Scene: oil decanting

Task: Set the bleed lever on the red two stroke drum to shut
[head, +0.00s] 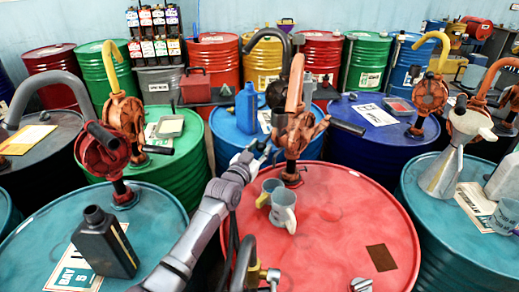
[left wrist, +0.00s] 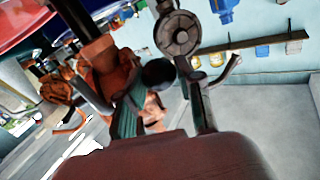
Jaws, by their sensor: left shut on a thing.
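The red drum (head: 335,235) stands in the middle front of the head view. My left gripper (head: 262,151) reaches up from below to the left side of this pump and is shut on a small part there, which looks like the bleed lever. My fingers largely hide the lever, so its exact angle cannot be told. In the left wrist view the orange pump (left wrist: 112,75) shows close and tilted at the left. My right gripper is not in view.
Two grey-green jugs (head: 283,212) stand on the red drum just below the pump. A brown patch (head: 381,257) lies on its lid. A teal drum with a black bottle (head: 104,242) is at the left, and a blue jug (head: 247,108) stands behind. The right of the red lid is mostly clear.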

